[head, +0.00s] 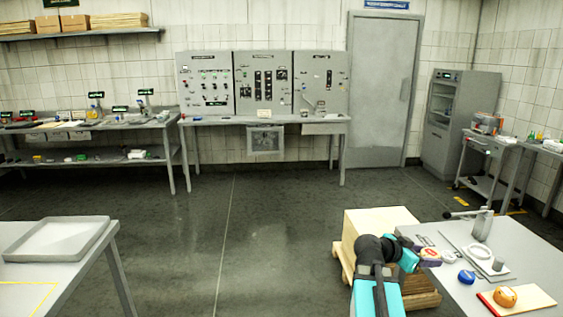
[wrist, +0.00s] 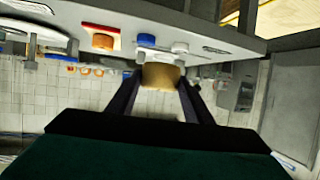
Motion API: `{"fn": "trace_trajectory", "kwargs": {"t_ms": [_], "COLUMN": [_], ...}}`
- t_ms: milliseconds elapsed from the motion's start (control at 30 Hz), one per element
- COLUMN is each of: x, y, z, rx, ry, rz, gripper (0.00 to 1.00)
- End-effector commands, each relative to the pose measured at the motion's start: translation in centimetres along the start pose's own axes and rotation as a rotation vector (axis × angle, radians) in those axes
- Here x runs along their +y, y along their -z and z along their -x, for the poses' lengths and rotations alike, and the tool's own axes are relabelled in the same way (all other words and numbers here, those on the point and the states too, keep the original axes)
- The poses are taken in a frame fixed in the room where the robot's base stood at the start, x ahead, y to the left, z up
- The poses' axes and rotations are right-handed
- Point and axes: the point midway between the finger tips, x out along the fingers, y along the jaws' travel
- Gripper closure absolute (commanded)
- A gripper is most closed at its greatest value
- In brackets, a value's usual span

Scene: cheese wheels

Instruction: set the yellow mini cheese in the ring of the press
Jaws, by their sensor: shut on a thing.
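My gripper (wrist: 160,84) is shut on a tan-yellow block-like piece, which I take to be the yellow mini cheese (wrist: 162,76). It sits between the two dark fingertips in the wrist view, clear of the table edge. In the head view my gripper (head: 412,257) is at the left edge of the right-hand table, and I cannot make out the held cheese there. The grey metal press (head: 482,226) stands farther back on that table, to the right of my gripper. A pale ring (head: 480,251) lies flat on a grey plate in front of it.
The right-hand table (head: 450,298) also bears a blue round piece (head: 467,278), a white round piece (head: 448,256), a white cylinder (head: 498,265) and an orange piece (head: 505,296) on a red-edged board (head: 532,296). A pale crate (head: 368,222) on a pallet stands left of it.

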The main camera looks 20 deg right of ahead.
Motion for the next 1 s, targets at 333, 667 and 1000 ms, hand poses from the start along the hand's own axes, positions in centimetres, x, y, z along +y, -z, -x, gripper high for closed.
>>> {"fn": "trace_trajectory", "kwargs": {"t_ms": [333, 667, 1000], "x": [-7.7, -14.2, -20.2], "y": [-2.5, -5.2, -8.3], "z": [7.1, 15.0, 25.1], "rx": [0.0, 0.0, 0.0], "ry": [0.176, 0.374, 0.627], "rz": [0.072, 0.155, 0.258], "gripper": [0.78, 0.78, 0.78]}}
